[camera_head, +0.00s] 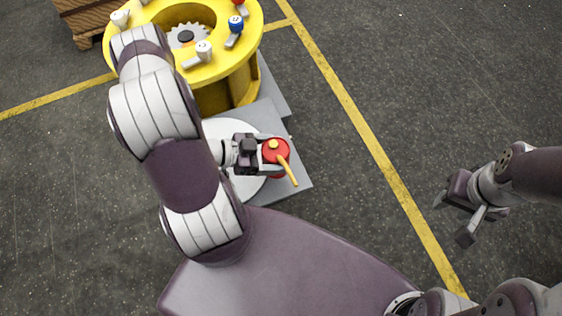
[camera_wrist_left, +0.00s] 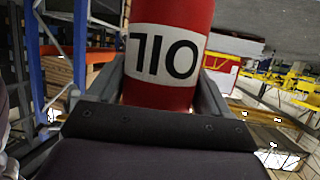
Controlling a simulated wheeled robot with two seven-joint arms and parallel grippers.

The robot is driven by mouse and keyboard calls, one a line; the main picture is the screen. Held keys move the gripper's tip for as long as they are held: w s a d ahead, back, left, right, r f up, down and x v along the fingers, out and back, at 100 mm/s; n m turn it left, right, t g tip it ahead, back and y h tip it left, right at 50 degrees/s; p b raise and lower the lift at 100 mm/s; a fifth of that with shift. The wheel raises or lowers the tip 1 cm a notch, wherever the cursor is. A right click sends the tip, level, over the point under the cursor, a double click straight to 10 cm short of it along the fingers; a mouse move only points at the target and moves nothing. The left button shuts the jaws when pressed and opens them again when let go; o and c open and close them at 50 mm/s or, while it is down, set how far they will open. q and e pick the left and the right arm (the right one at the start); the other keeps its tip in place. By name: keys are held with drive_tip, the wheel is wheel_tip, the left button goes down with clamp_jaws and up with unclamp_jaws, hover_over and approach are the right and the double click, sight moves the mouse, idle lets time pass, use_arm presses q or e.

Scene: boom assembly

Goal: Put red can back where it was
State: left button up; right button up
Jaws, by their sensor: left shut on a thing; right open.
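The red can (camera_head: 276,152) has a yellow spout that points down and to the right in the head view. In the left wrist view the can (camera_wrist_left: 170,85) shows a white label with "OIL" on it, and its top is cut off by the frame. My left gripper (camera_head: 272,155) is shut on the can, with a finger on either side of it. The can is over the right part of the grey plate (camera_head: 294,186); I cannot tell whether it touches the plate. My right gripper (camera_head: 453,221) is open and empty, over the floor at the right.
A yellow round fixture (camera_head: 240,70) with small white, blue and red-topped parts stands behind the can. A white disc (camera_head: 248,186) lies on the grey plate beside the can. A wooden crate (camera_head: 84,20) is at the top left. The floor to the right is clear.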

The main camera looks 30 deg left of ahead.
use_arm(q)
drive_tip(key=w+f, duration=0.1)
drive_tip(key=w+f+b, duration=0.1)
drive_tip(key=shift+w+d, duration=0.15)
drive_tip(key=shift+w, duration=0.25)
wheel_tip(320, 180, down, 4)
drive_tip(key=b, duration=0.4)
drive_tip(key=shift+f+b, duration=0.15)
drive_tip(key=shift+b, duration=0.2)
drive_tip(key=shift+r+p, duration=0.3)
drive_tip(key=shift+p, duration=0.05)
drive_tip(key=shift+f+b, duration=0.4)
drive_tip(key=shift+f, duration=0.2)
drive_tip(key=o, duration=1.3)
drive_tip(key=shift+r, duration=0.1)
use_arm(e)
wheel_tip(320, 180, down, 7)
drive_tip(key=shift+s, duration=0.15)
drive_tip(key=shift+r, duration=0.2)
